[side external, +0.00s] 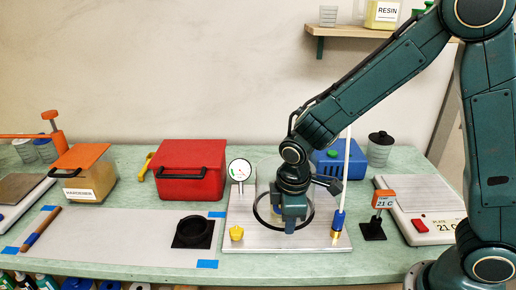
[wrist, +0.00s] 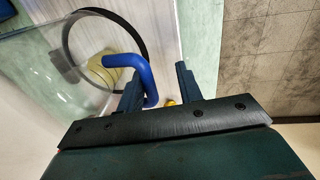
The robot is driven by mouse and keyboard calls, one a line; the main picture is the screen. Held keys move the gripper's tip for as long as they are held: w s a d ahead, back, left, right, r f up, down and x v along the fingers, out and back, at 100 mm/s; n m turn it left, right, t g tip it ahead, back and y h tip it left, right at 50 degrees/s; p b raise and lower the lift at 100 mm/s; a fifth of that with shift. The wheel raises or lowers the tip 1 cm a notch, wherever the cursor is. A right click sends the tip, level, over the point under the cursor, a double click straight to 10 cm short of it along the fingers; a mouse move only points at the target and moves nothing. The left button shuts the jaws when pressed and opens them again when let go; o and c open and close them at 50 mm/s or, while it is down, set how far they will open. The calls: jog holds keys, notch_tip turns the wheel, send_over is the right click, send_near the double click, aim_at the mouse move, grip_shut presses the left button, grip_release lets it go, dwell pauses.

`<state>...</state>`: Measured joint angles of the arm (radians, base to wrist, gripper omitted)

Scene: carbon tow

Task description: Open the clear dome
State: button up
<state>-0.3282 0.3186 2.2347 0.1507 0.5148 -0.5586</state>
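The clear dome (wrist: 50,75) shows in the wrist view at the left as a see-through curved shell. In the side view my arm hides most of it. A black ring (side external: 256,213) lies on the pale base plate (side external: 235,205); the ring also shows in the wrist view (wrist: 143,40). A bent blue handle (wrist: 132,66) stands out beside the dome. My gripper (wrist: 158,82) is open, pointing down over the plate (side external: 289,226). The handle's bend lies between the fingers, nearer the left one; I cannot tell whether they touch.
A dial gauge (side external: 240,171) and yellow knob (side external: 237,233) stand at the plate's left. A blue fitting with a white tube (side external: 338,222) stands at its right. The grey mat (side external: 120,235) at left is largely clear.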

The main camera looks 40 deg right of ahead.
jog(key=shift+f, duration=0.15)
dwell(0.4)
notch_tip(320, 180, up, 16)
jog(key=shift+s+a, duration=0.15)
jog(key=shift+s, duration=0.1)
dwell(2.4)
jog(key=shift+c, duration=0.2)
jog(key=shift+f, duration=0.1)
jog(key=c, duration=0.7)
jog(key=shift+s+a+f+n, duration=0.1)
jog(key=shift+a+f+n, duration=0.1)
jog(key=shift+n, duration=0.2)
jog(key=s+a+f+n+t+h, duration=0.1)
jog(key=s+a+f+n, duration=0.1)
jog(key=n, duration=0.6)
jog(key=s+a+f+n+t+h, duration=0.1)
jog(key=s+a+f+n, duration=0.1)
jog(key=f+n, duration=0.3)
jog(key=a+n, duration=0.1)
jog(key=n, duration=0.3)
jog(key=shift+s+a, duration=0.2)
jog(key=shift+s, duration=0.2)
